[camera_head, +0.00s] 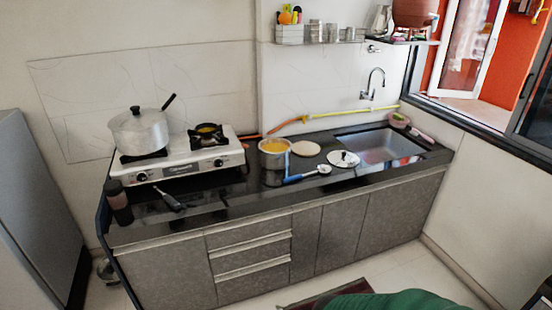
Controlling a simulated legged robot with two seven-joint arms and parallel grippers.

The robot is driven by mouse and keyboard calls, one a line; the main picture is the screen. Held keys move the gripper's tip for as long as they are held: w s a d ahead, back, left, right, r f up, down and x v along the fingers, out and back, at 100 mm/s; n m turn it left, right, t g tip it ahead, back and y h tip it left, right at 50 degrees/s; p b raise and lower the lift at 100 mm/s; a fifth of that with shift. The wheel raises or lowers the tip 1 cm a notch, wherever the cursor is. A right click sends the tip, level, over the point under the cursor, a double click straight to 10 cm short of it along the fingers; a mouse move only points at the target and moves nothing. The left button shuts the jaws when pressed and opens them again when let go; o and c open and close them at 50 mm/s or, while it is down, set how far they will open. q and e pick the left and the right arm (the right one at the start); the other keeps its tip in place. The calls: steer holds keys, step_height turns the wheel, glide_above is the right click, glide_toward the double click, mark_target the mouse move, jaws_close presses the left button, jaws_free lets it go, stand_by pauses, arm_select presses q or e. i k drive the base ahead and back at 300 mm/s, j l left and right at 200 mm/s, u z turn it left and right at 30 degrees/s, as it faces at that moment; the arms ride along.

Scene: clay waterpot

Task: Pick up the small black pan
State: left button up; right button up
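A small dark round item (208,130) with something yellow in it sits on the right burner of the stove; it may be the small black pan, but it is too small to be sure. A dark long-handled item (168,199) lies on the counter in front of the stove, and its shape is also unclear. Neither of my grippers shows in the head view.
The white stove (180,160) carries a lidded metal pot (140,132) on its left burner. A dark bottle (119,203) stands at the counter's left end. A pot with yellow contents (274,153), a lid (343,159) and the sink (378,148) are right. A green shape (395,300) shows at the bottom.

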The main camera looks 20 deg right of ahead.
mark_target(205, 130)
steer(key=i+l+u, duration=0.15)
steer(key=u, duration=0.6)
steer(key=i+l+u, duration=0.2)
steer(key=l, duration=0.2)
steer(key=i+l+u, duration=0.15)
steer(key=l, duration=0.25)
steer(key=i+l+u, duration=0.2)
steer(key=l, duration=0.2)
steer(key=l+u, duration=0.15)
steer(key=l, duration=0.3)
steer(key=l+u, duration=0.2)
steer(key=l, duration=0.25)
steer(key=i+l, duration=0.1)
steer(key=l, duration=0.75)
steer(key=i+l, duration=0.15)
steer(key=l, duration=0.3)
